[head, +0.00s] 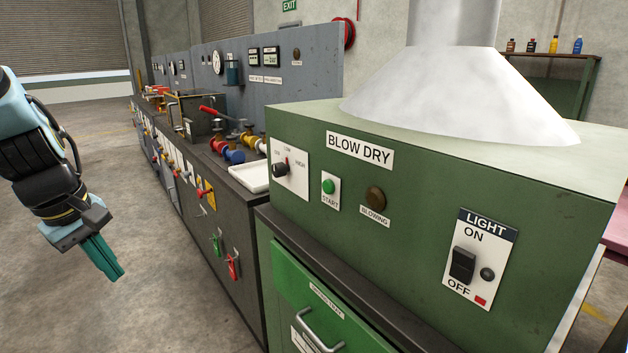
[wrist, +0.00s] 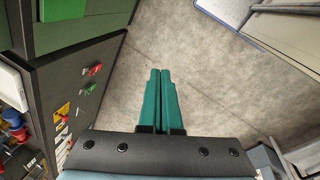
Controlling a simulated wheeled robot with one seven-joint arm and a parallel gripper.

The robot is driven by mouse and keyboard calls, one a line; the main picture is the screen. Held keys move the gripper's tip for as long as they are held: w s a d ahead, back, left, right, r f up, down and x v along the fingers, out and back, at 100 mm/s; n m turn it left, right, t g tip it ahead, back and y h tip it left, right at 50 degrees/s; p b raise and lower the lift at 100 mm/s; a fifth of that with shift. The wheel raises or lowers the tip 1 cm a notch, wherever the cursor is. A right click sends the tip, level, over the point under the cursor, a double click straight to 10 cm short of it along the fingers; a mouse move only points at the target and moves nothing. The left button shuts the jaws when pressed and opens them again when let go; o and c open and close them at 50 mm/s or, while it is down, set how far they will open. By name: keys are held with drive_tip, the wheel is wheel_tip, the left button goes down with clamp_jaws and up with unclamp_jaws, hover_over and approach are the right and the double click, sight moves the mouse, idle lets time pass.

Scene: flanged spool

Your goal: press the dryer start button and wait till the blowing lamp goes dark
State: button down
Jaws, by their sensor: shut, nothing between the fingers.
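The green dryer box (head: 420,180) carries a "BLOW DRY" label on its front. The round green start button (head: 328,186) sits on a white plate marked START. To its right is the blowing lamp (head: 375,197), a dark brown dome that looks unlit, above a BLOWING label. My gripper (head: 112,272) is at the left of the head view, well apart from the dryer, pointing down over the floor. Its teal fingers (wrist: 161,98) are together and empty in the wrist view. The button and lamp do not show in the wrist view.
A dial plate (head: 290,174) sits left of the button, and a light switch (head: 463,265) at the right. Below is a green drawer (head: 318,303) with a handle. A bench with valves (head: 235,152) runs to the back left. Open floor lies around my gripper.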

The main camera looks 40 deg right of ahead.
drive_tip(key=s+d+r+n+h, duration=0.1)
drive_tip(key=d+r+n, duration=0.3)
drive_tip(key=d, duration=0.5)
drive_tip(key=s+d+r+n+g+h+p, duration=0.1)
drive_tip(key=s+d+r+n+h, duration=0.1)
drive_tip(key=d, duration=0.8)
drive_tip(key=s+d+r+n+h+p, duration=0.1)
drive_tip(key=s+d+r+n+h, duration=0.1)
drive_tip(key=d+r+n, duration=0.4)
drive_tip(key=d+n+h, duration=0.1)
drive_tip(key=d, duration=0.2)
drive_tip(key=shift+d+r+g+h, duration=0.2)
drive_tip(key=shift+r+g+h, duration=0.1)
drive_tip(key=shift+g+h, duration=0.1)
approach(326, 193)
wheel_tip(326, 193, down, 4)
drive_tip(key=shift+d+p, duration=1.05)
drive_tip(key=shift+d, duration=1)
